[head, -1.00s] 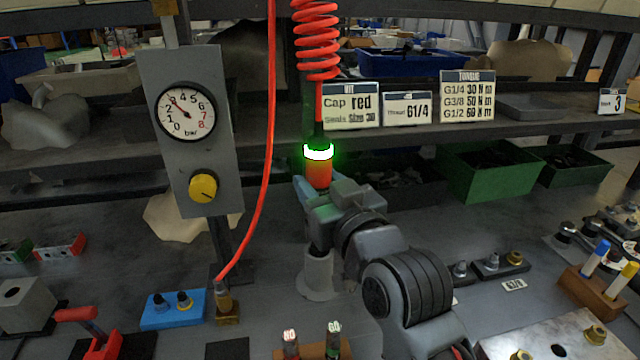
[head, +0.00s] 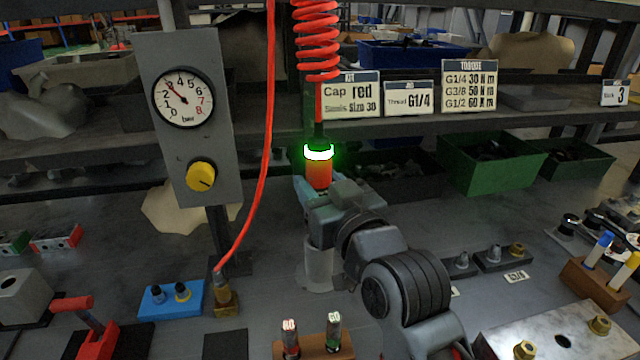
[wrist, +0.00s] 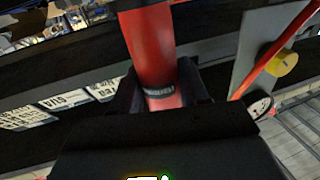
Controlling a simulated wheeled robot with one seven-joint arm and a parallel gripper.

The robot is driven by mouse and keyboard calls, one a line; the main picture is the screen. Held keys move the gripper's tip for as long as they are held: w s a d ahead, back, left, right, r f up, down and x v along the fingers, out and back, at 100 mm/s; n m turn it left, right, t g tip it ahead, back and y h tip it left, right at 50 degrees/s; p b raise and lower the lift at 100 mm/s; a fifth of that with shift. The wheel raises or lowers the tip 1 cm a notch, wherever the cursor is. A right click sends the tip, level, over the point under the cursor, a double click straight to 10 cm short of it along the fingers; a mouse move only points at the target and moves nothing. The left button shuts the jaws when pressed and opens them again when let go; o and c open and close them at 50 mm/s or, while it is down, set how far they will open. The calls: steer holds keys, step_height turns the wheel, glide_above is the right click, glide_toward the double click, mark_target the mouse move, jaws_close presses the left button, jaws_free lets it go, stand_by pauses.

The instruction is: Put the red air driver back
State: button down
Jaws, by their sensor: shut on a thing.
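The red air driver (head: 319,173) stands upright near the middle of the head view, with a glowing green-white ring at its top and a coiled red hose (head: 316,40) above it. My gripper (head: 322,190) is shut on it. In the wrist view the red driver body (wrist: 150,50) runs between the dark fingers of my gripper (wrist: 162,92). A pale grey cylindrical stand (head: 318,265) is directly below the driver and gripper. The driver's lower end is hidden by my gripper, so I cannot tell whether it touches the stand.
A grey gauge panel (head: 190,120) with a yellow knob stands at left, beside a hanging red hose (head: 268,130). A blue block (head: 170,299) and a brown socket holder (head: 313,345) are in front. Signs (head: 409,98) line the shelf behind. Green bins (head: 490,165) are back right.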

steer(key=shift+f+b, duration=0.35)
steer(key=shift+f, duration=0.1)
steer(key=c, duration=1)
jaws_free()
steer(key=o, duration=0.5)
steer(key=shift+f, duration=0.15)
steer(key=shift+f, duration=0.15)
